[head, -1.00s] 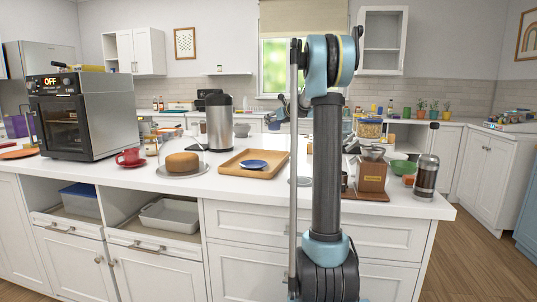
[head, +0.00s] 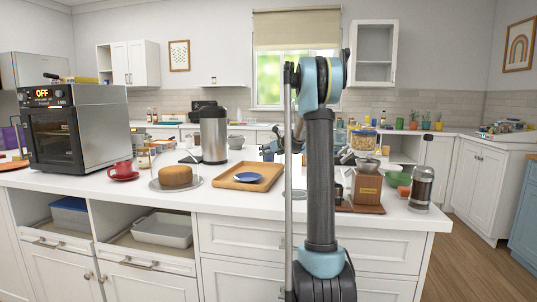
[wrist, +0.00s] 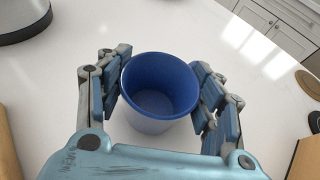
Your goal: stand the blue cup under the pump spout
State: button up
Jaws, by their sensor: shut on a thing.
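The blue cup (wrist: 160,88) is upright between the fingers of my gripper (wrist: 163,100) in the wrist view, with its open mouth facing the camera. The fingers are shut on its sides, and it looks empty. White counter lies beneath it; I cannot tell whether its base touches. The steel pump pot (head: 214,136) with a dark top stands left of my gripper. A round grey base (wrist: 22,20) shows at the wrist view's upper left.
A domed cake (head: 175,177) and red cup (head: 122,169) stand left. A wooden grinder (head: 367,187) and dark press (head: 421,187) stand right. Clear counter surrounds the cup.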

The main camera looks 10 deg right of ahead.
jog(key=o, duration=1.3)
